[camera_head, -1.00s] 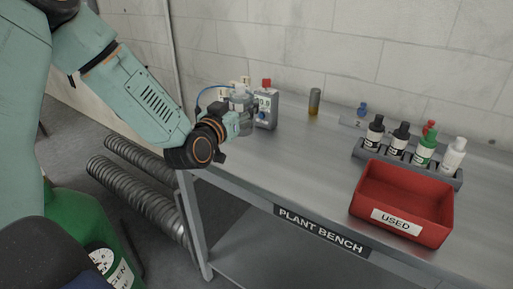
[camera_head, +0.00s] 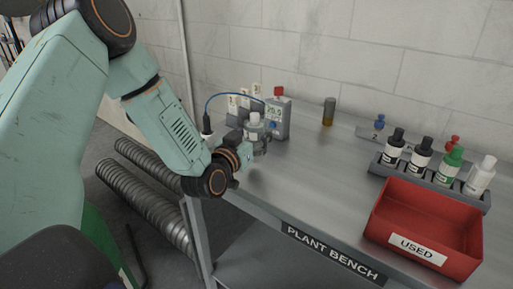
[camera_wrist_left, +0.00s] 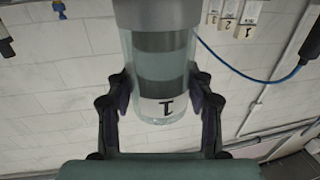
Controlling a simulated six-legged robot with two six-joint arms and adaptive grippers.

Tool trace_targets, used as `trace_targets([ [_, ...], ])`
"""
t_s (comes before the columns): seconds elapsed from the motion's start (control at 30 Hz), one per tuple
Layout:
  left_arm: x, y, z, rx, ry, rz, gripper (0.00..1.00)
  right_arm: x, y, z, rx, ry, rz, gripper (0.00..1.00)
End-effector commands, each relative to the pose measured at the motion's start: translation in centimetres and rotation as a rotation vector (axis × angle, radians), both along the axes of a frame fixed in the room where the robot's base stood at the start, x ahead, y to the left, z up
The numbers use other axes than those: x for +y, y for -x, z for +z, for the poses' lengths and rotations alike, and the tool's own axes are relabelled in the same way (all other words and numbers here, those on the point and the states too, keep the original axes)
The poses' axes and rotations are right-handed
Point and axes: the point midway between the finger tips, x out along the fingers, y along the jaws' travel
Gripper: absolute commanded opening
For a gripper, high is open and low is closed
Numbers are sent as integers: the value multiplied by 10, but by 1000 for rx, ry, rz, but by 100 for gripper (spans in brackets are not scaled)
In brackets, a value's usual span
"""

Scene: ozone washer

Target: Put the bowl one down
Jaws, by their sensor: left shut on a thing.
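Bowl one (camera_wrist_left: 160,75) is a clear cylinder with a grey top, dark bands and a white label marked 1. In the left wrist view it sits between the two fingers of my left gripper (camera_wrist_left: 160,98), which is shut on it. In the head view the same bowl (camera_head: 256,128) is small and partly hidden by my left gripper (camera_head: 250,140), at the left end of the bench (camera_head: 330,185), close to the grey meter. I cannot tell whether its base touches the bench top. My right gripper is not in view.
A grey meter (camera_head: 279,115) with a red top stands behind the bowl. A blue cable (camera_head: 222,96) loops beside white tags (camera_head: 245,98). An amber vial (camera_head: 328,111), a rack of bottles (camera_head: 430,178) and a red USED bin (camera_head: 425,225) are to the right. The bench middle is clear.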

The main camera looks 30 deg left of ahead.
Motion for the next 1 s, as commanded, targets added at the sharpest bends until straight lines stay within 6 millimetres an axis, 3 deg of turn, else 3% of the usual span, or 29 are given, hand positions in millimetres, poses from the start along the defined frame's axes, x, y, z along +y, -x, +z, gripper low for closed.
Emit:
trace_targets([
  [0.3,0,-2,-36,-2,-3,-1,12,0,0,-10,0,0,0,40],
  [0.5,0,-4,-34,-5,-1,-1,12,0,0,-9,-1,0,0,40],
  [0.53,0,-3,-35,-2,-1,-1,54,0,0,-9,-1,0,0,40],
  [0.8,0,-3,-35,-1,-1,-1,75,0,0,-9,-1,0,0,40],
  [1.0,0,-3,-35,-1,-1,0,75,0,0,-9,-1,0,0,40],
])
